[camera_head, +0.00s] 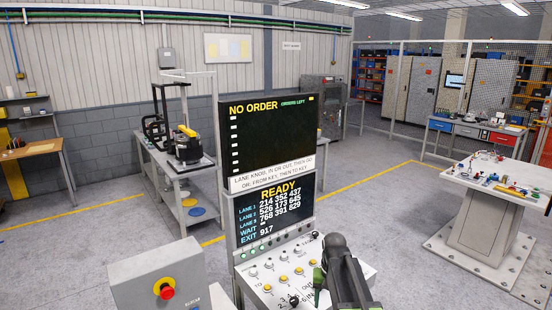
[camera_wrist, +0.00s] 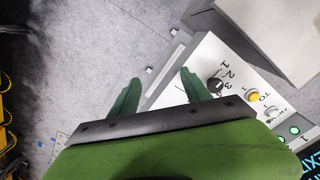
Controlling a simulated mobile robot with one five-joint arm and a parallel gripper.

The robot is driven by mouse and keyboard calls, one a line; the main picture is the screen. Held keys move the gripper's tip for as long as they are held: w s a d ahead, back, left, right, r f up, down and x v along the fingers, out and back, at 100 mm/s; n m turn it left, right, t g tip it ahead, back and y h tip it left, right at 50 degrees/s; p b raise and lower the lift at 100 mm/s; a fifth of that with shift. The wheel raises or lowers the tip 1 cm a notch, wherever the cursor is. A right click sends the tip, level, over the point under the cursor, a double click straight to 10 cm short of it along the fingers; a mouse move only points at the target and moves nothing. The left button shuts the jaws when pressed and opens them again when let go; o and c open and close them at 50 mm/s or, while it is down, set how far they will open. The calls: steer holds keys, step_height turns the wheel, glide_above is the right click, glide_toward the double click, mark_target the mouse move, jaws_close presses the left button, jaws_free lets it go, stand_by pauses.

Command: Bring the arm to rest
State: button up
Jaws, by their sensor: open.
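My gripper shows in the wrist view (camera_wrist: 158,92) with its two green fingers apart and nothing between them. The other finger is hidden there. I cannot tell the height of the fingers above the panel.
An upright display (camera_head: 270,140) reading "NO ORDER" and "READY" stands behind the panel. A grey box (camera_head: 135,285) with a red stop button (camera_head: 166,292) stands to the left. A pedestal table (camera_head: 490,215) with small parts stands right. Grey floor lies between.

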steer(key=s+f+n+b, duration=0.1)
steer(key=s+f+b, duration=1)
steer(key=s+f, duration=0.1)
steer(key=shift+s+a+f, duration=0.2)
steer(key=shift+s+f, duration=0.15)
steer(key=shift+f, duration=0.3)
steer(key=shift+w+n, duration=0.25)
steer(key=shift+n, duration=0.05)
steer(key=shift+c, duration=0.2)
